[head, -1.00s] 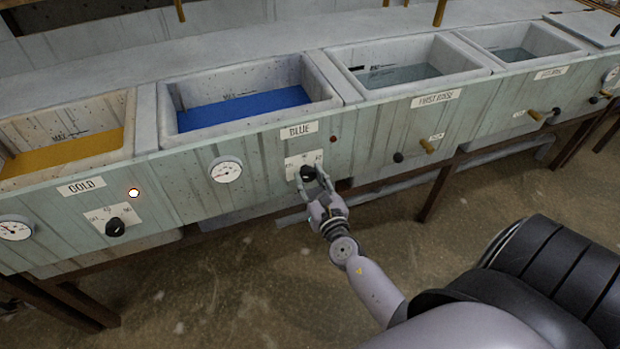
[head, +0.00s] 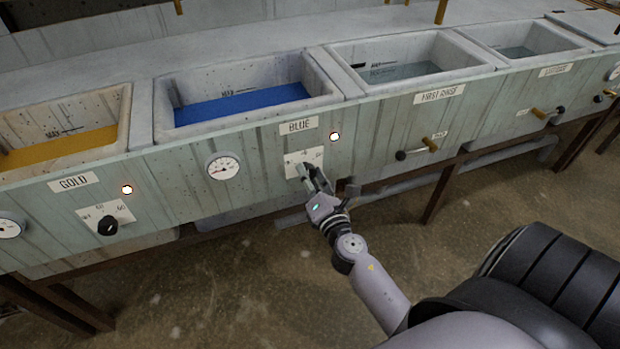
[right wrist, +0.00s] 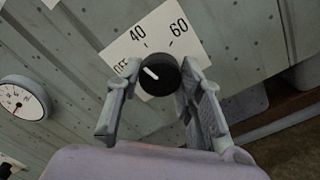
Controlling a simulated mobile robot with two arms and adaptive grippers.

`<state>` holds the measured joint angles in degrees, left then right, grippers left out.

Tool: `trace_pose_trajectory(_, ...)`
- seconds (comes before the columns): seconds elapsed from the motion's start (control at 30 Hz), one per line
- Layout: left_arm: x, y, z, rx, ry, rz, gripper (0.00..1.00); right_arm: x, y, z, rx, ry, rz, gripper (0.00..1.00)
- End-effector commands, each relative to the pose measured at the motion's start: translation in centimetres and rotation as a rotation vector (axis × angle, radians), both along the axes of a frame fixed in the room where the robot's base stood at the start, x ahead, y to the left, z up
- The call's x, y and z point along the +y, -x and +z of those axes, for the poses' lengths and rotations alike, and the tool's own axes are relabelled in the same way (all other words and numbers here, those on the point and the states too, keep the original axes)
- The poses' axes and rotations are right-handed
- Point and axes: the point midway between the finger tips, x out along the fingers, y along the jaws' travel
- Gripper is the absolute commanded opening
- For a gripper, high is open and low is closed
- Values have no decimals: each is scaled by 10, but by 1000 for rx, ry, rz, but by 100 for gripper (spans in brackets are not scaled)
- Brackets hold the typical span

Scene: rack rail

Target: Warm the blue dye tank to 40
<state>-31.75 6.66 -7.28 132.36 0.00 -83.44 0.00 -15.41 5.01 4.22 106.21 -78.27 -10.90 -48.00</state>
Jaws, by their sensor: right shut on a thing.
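The blue dye tank (head: 240,106) holds blue liquid, in the middle-left of the head view. Its front panel has a BLUE label (head: 298,126), a gauge (head: 223,167), a lit lamp (head: 334,136) and a white dial plate (head: 297,160). In the right wrist view, the black knob (right wrist: 160,77) sits on that plate, marked OFF, 40 and 60. Its white mark points up-left, between OFF and 40. My right gripper (head: 313,177) is shut on the knob, one finger on each side; in the head view it mostly hides the knob. My left gripper is out of view.
The gold tank (head: 128,118) stands at left with its own knob (head: 108,225) and lit lamp (head: 127,189). The first rinse tank (head: 345,62) is at right, with a brass tap (head: 431,144) below. The floor in front is open.

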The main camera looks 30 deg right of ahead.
Motion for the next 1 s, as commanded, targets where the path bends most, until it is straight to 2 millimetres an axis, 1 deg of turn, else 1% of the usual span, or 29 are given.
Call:
trace_pose_trajectory(0.2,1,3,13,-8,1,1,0,-1,0,-1,-29,-122,-1,6)
trace_pose_trajectory(0.4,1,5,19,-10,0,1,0,-1,0,0,-44,-183,-1,6)
trace_pose_trajectory(0.97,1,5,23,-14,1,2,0,-1,0,0,-49,-206,-2,6)
trace_pose_trajectory(1.0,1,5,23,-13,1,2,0,-1,0,0,-49,-206,-2,37)
